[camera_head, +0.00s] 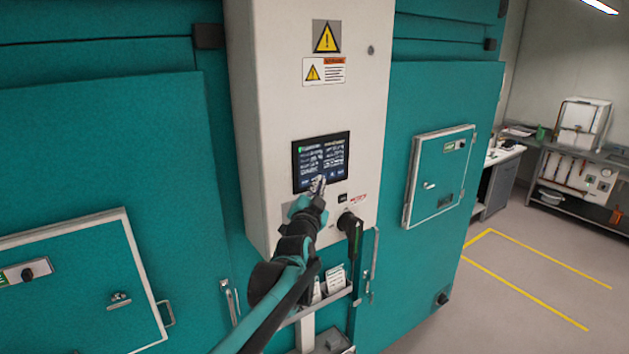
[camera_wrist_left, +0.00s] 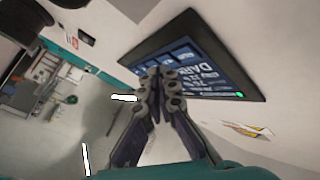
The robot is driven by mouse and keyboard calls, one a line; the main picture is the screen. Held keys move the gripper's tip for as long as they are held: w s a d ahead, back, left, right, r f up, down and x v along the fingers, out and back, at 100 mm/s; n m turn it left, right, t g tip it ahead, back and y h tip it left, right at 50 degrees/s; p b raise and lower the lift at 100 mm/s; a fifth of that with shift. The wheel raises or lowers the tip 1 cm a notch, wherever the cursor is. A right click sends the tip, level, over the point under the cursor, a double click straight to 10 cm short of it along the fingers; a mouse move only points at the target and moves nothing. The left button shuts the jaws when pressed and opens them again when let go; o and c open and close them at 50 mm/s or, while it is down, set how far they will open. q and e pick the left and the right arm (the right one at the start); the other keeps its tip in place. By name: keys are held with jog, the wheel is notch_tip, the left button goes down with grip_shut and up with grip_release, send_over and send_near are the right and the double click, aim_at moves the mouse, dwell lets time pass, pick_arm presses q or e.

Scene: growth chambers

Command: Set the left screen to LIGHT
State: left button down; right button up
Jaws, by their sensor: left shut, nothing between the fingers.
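A dark touch screen (camera_head: 318,152) with a green mark and rows of small text is set in the white control panel. It is the only screen in view. My left gripper (camera_head: 320,181) is shut and empty, with its fingertips at the lower part of the screen. In the left wrist view the shut fingertips (camera_wrist_left: 163,74) overlap the screen (camera_wrist_left: 215,62), which appears turned over. Large letters there look like DARK, partly covered by the fingers. I cannot tell whether the tips touch the glass. My right gripper is not in view.
The white panel (camera_head: 275,110) stands between teal chamber doors. Below the screen are a black knob (camera_head: 347,221), a teal handle post and a small holder with papers (camera_head: 336,280). A hatch (camera_head: 440,175) is at right, with open floor (camera_head: 520,275) beyond.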

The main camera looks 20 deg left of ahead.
pick_arm(q)
jog(key=shift+w+a, duration=0.2)
jog(key=shift+a, duration=0.1)
jog(key=shift+d, duration=0.1)
dwell(0.4)
jog(key=shift+s+d, duration=0.5)
jog(key=shift+d, duration=0.05)
jog(key=shift+s+d, duration=0.8)
jog(key=shift+d, duration=0.2)
jog(key=shift+s+d, duration=0.75)
jog(key=shift+d, duration=0.2)
dwell(1.4)
